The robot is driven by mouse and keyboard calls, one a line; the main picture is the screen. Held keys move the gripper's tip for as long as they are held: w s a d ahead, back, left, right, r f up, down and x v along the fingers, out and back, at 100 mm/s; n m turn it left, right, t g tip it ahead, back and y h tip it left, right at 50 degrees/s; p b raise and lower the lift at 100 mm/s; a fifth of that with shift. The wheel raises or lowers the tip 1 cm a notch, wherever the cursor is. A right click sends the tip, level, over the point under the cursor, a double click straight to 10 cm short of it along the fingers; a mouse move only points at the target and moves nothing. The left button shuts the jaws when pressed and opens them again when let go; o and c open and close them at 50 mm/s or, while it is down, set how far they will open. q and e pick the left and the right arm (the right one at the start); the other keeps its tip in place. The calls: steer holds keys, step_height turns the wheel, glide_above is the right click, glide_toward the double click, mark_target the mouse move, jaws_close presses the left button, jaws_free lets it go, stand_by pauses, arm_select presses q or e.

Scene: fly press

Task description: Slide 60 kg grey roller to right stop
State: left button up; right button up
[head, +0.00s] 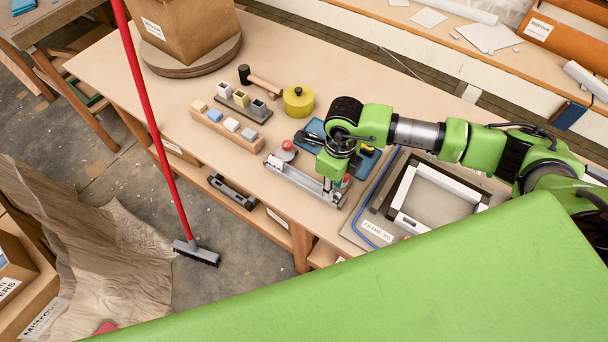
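A silver metal rail fixture (300,180) lies on the workbench, running from upper left to lower right. A grey round piece with a red knob (286,147) sits at its left end; it may be the grey roller, but I see no weight marking. My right gripper (329,186) points down over the rail's right end. Its fingers are small and partly hidden, so I cannot tell whether they are open or touching anything. A second red spot shows just right of the fingers. The right stop is not clearly visible behind the gripper. My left gripper is not in view.
A blue tray (313,128) lies behind the rail, a yellow round pot (298,101) behind that. A wooden block holder (226,130) and a hammer (262,82) are to the left. A framed panel (383,208) lies right of the rail. A large green surface hides the lower right.

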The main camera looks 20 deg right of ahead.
steer(key=shift+r+p, duration=1.3)
steer(key=shift+r, duration=1.15)
